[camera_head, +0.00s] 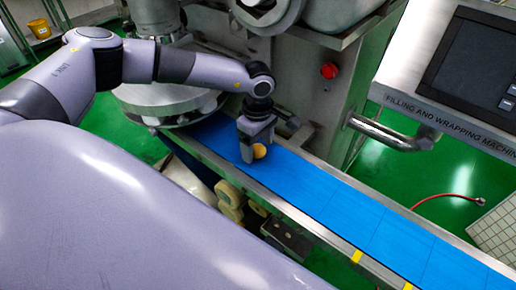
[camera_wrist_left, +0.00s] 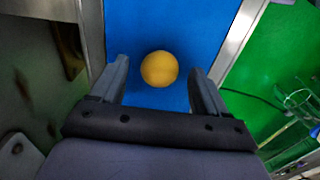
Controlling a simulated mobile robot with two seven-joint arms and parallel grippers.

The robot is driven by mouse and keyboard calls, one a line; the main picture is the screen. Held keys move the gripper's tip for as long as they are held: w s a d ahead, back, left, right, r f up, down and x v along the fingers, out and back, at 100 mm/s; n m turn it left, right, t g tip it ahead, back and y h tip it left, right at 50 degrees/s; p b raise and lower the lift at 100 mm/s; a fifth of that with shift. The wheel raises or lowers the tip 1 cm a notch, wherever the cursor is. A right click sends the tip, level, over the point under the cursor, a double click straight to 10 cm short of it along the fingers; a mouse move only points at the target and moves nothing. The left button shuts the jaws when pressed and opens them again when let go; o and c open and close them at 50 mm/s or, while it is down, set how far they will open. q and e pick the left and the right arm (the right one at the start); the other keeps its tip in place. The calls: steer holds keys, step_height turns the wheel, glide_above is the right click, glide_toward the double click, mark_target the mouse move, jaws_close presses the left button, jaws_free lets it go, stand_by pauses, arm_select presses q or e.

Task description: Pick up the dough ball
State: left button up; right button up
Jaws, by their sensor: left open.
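The dough ball (camera_head: 259,151) is a small yellow-orange ball on the blue conveyor belt (camera_head: 340,196). My left gripper (camera_wrist_left: 160,82) is open there, with clear blue belt on both sides of the ball. Whether a finger touches the ball cannot be told. My right gripper is not in view.
Metal rails (camera_head: 330,236) edge the belt. The filling and wrapping machine (camera_head: 440,75) with its screen and handle stands behind at the right. A round metal machine base (camera_head: 165,100) sits at the belt's far left end. The belt to the right is clear.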

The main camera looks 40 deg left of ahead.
arm_select(q)
steer(key=shift+f, duration=0.2)
steer(key=c, duration=1.1)
steer(key=shift+r, duration=0.1)
